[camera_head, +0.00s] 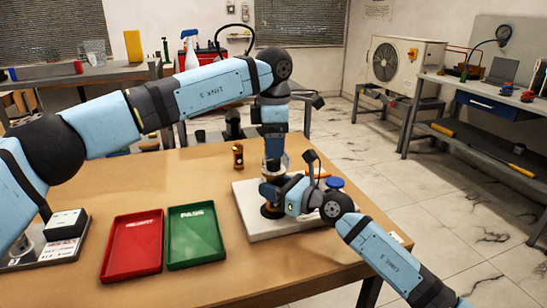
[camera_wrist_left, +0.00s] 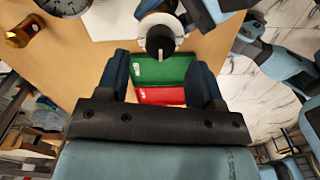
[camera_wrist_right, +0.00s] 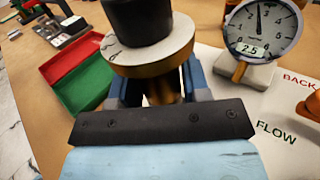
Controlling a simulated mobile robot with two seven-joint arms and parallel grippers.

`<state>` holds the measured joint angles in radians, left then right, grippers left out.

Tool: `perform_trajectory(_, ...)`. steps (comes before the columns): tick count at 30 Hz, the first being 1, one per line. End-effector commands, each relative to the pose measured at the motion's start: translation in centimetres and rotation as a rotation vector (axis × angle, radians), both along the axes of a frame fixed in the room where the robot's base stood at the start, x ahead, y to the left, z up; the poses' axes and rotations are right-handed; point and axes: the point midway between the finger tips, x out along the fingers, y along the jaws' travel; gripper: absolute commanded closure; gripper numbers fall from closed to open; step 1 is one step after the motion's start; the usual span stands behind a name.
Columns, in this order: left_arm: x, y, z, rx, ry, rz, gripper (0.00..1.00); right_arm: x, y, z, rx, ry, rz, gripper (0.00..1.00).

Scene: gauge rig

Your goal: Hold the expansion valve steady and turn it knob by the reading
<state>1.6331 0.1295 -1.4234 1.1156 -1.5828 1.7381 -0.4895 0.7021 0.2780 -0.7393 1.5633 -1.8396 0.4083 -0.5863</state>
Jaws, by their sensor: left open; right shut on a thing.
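The expansion valve stands upright on the white board (camera_head: 250,225). In the right wrist view it has a brass body (camera_wrist_right: 163,90), a pale marked disc (camera_wrist_right: 150,52) and a black knob (camera_wrist_right: 137,20) on top. My right gripper (camera_head: 275,193) is shut on the brass body below the disc. My left gripper (camera_head: 273,150) points down above the valve and is open. In the left wrist view the black knob (camera_wrist_left: 161,42) with a white mark shows ahead of the open fingers (camera_wrist_left: 162,78). The gauge (camera_wrist_right: 262,28) reads about 2.5, its needle nearly upright.
A red tray (camera_head: 133,245) and a green PASS tray (camera_head: 196,236) lie on the wooden table left of the board. A small brass-and-dark piece (camera_head: 238,155) stands behind the board. A boxed device (camera_head: 66,224) sits at the left. The board bears FLOW and BACK lettering.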

Motion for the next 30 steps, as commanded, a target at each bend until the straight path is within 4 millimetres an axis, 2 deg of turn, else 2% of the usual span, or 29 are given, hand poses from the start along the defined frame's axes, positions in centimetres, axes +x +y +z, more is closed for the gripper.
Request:
perform_trajectory(3,0.0,0.0,-2.0,0.001,0.0,-0.001,0.39,0.0,0.0,0.0,0.0,0.0,-0.001,0.88)
perform_trajectory(7,0.0,0.0,-3.3,0.0,0.001,0.0,0.39,0.0,0.0,0.0,0.0,0.0,-0.001,0.88)
perform_trajectory(18,0.0,0.0,-4.0,-0.001,-0.001,0.0,0.39,0.0,0.0,0.0,0.0,0.0,-0.001,0.88)
perform_trajectory(19,0.0,0.0,-4.0,-0.001,-0.001,0.0,0.41,0.0,0.0,0.0,0.0,0.0,-0.001,0.88)
perform_trajectory(25,0.0,0.0,-3.9,0.0,-0.001,0.001,0.87,0.0,0.0,0.0,0.0,0.0,0.0,0.88)
perform_trajectory(30,0.0,0.0,-3.9,0.0,-0.001,0.005,0.89,0.0,0.0,0.0,0.0,0.0,0.0,0.88)
